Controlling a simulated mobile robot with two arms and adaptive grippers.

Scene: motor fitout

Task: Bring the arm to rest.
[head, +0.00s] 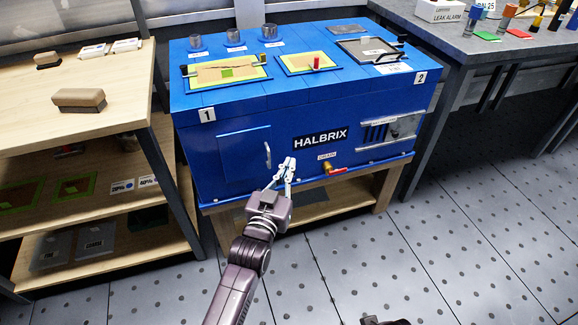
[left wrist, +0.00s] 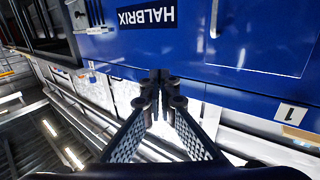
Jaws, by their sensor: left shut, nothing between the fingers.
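My left gripper (head: 289,166) is in front of the blue HALBRIX machine (head: 240,120), near its lower front, between the cabinet door handle and the red drain valve. In the left wrist view its fingertips (left wrist: 160,88) are together with nothing between them. The machine's blue front (left wrist: 235,45) shows upside down beyond them. I cannot tell the exact gap between the fingertips and the machine. My right gripper is not in view; only a small dark piece shows at the bottom edge of the head view.
The drain valve (head: 327,170) juts from the machine's front. A wooden shelf unit (head: 60,123) with a brush (head: 79,99) stands at left. A grey workbench (head: 475,48) stands at right. The dotted floor (head: 400,260) is clear in front.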

